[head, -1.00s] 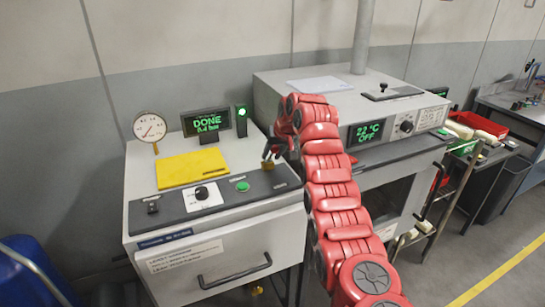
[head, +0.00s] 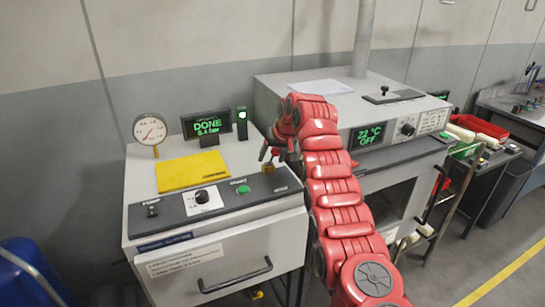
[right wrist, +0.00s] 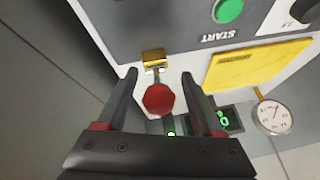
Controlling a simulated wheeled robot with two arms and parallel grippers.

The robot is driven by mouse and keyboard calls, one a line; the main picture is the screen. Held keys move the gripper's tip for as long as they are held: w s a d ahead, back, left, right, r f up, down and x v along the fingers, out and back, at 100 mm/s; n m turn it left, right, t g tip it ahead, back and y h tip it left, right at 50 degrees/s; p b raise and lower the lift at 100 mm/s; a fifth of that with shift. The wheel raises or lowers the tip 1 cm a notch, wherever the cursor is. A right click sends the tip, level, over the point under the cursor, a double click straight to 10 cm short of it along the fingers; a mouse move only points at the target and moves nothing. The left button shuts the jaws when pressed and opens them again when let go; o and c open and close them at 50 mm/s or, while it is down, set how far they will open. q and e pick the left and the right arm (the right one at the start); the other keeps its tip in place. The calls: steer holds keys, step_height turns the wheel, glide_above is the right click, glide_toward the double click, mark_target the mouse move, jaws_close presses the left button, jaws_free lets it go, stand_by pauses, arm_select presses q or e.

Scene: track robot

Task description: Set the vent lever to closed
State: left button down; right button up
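The vent lever shows in the right wrist view as a brass body (right wrist: 154,58) with a short stem and a red knob (right wrist: 158,98). The stem points from the brass body towards the back of the machine. My right gripper (right wrist: 160,75) is open, with one finger on each side of the knob and visible gaps to both. In the head view the right gripper (head: 270,153) is over the right end of the control panel, by the brass body (head: 268,168). The lever is partly hidden there. My left gripper is not in view.
The left machine carries a yellow plate (head: 192,171), a round gauge (head: 150,129), a display (head: 206,123) reading DONE and a green start button (head: 242,188). A taller oven (head: 372,134) stands close on the right, its display showing 22 °C OFF.

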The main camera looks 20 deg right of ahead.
steer(key=shift+s+r, duration=0.1)
steer(key=b+v, duration=0.1)
steer(key=v, duration=1.6)
steer(key=shift+b, duration=0.35)
steer(key=shift+d+r, duration=0.1)
steer(key=shift+r, duration=0.05)
